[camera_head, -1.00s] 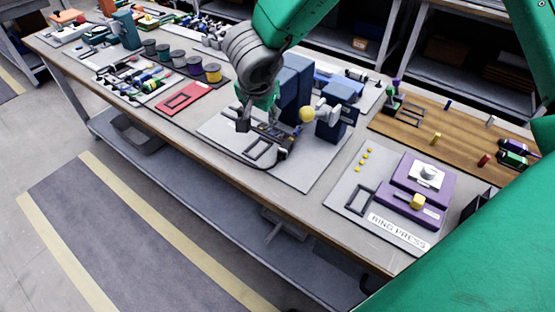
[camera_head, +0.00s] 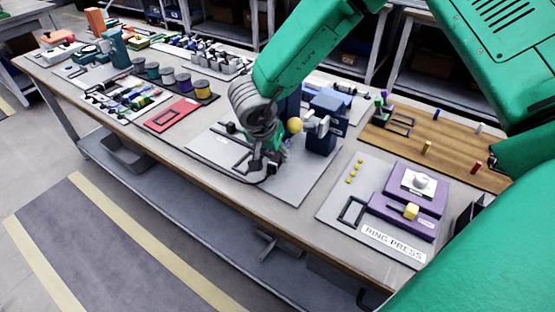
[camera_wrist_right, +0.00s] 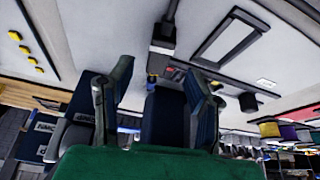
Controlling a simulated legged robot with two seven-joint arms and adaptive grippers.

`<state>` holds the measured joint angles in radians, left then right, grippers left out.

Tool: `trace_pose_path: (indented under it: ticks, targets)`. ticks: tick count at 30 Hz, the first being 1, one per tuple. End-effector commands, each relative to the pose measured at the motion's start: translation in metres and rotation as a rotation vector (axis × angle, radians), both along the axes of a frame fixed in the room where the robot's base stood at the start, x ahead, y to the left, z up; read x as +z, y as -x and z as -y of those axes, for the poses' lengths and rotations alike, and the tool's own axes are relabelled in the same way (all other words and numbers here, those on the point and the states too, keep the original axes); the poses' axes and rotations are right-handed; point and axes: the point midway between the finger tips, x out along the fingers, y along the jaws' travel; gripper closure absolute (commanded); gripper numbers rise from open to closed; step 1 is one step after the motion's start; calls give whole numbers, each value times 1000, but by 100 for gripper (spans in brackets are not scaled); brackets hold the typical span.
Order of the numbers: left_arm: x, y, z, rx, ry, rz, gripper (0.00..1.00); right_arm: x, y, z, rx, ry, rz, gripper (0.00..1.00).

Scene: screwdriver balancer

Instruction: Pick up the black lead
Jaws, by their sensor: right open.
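The black lead (camera_head: 256,182) curves at the front edge of a grey mat (camera_head: 297,190), by my right gripper (camera_head: 265,164). In the right wrist view a black block with a lead-like strip (camera_wrist_right: 163,44) lies ahead of the fingers, on the pale mat. My right gripper (camera_wrist_right: 160,82) has its two fingers spread, with nothing held between them. The gripper hides part of the lead and the dark device beside it in the head view. My left gripper is not in view.
Blue blocks with a yellow ball (camera_head: 295,125) stand just behind the gripper. A black rectangular frame (camera_wrist_right: 230,38) lies beside the lead. A purple ring press (camera_head: 408,203) is to the right, and a red tray (camera_head: 171,115) and several spools are to the left.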

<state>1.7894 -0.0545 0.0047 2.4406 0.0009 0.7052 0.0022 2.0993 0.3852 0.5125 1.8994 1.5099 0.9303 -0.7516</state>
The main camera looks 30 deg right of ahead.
Motion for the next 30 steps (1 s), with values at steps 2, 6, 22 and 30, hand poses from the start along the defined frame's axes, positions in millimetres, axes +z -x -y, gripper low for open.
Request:
trace_pose_path:
  ticks: [2,6,22,30]
  targets:
    - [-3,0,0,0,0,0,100,-12,-1,5,-2,1,-3,55]
    - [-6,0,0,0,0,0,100,-32,-5,13,-2,-1,-2,55]
    - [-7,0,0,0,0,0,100,-40,-8,17,0,0,-1,100]
    - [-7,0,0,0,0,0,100,-39,-8,17,-1,0,0,100]
